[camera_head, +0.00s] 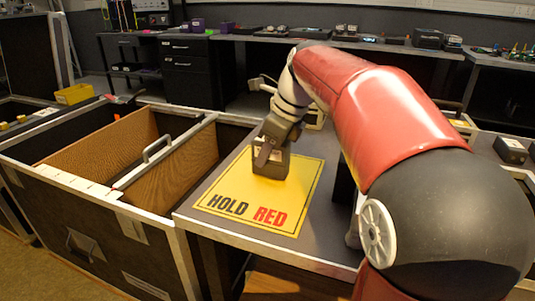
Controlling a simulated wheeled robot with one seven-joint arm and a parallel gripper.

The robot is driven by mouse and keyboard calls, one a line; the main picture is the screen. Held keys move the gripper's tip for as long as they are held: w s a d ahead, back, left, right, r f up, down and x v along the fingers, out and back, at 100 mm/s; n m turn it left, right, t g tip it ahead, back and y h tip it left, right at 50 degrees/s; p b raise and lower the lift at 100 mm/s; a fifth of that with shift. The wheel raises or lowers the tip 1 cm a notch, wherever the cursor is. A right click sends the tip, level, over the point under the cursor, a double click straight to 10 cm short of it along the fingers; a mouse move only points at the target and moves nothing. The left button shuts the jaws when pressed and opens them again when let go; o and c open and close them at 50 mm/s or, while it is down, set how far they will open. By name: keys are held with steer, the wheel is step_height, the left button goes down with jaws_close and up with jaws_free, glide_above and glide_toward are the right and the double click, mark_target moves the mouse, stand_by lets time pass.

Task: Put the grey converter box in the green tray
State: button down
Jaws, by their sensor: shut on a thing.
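My gripper (268,152) is shut on a dark grey box (273,168), which looks like the converter box. The box is over the yellow "HOLD RED" mat (237,197), near its far edge. I cannot tell whether the box touches the mat or is held just above it. The gripper fingers cover part of the box. I cannot make out a green tray in this view; my red arm hides much of the table's right side.
A large open case (110,215) with brown dividers stands left of the table. Another dark box (511,149) sits at the far right. A yellow bin (74,94) is at the far left. Equipment lines the back bench.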

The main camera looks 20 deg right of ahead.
steer(key=shift+f, duration=0.2)
steer(key=c, duration=1)
jaws_free()
